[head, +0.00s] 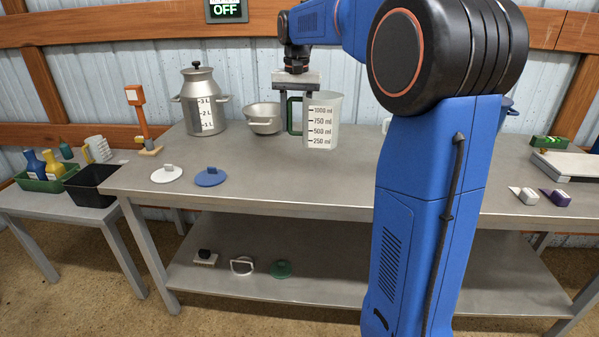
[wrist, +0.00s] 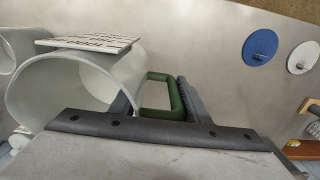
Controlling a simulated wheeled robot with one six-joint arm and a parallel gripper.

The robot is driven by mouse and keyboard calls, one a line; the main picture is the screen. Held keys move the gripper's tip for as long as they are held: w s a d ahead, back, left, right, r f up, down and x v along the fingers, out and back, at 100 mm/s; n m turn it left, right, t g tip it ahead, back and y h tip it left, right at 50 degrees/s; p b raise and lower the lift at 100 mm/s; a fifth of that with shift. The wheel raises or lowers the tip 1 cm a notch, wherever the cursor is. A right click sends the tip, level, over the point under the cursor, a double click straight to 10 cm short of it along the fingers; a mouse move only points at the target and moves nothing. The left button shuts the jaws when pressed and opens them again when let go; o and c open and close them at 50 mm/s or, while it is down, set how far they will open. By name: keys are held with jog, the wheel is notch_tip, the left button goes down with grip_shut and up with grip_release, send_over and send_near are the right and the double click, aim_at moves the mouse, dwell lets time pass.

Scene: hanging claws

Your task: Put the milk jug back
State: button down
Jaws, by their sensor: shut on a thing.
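The milk jug (head: 323,121) is a pale, translucent measuring jug with a millilitre scale and a green handle (head: 294,116). It is upright over the middle of the steel table. My gripper (head: 297,115) comes down from above and is shut on the jug's green handle. In the wrist view, the jug (wrist: 70,85) shows its open mouth, with the green handle (wrist: 164,93) between the fingers of my gripper (wrist: 157,103). I cannot tell whether the jug's base touches the tabletop.
A white lid (head: 167,174) and blue lid (head: 210,177) lie near the front left. A scale (head: 570,165) is at right. My arm hides some of the table.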

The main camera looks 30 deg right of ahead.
jog(key=shift+w+a+f, duration=0.1)
jog(key=shift+a+f, duration=0.05)
jog(key=shift+f, duration=4.85)
jog(key=shift+f, duration=0.1)
jog(key=c, duration=1)
grip_release()
notch_tip(320, 180, up, 12)
jog(key=shift+r, duration=0.1)
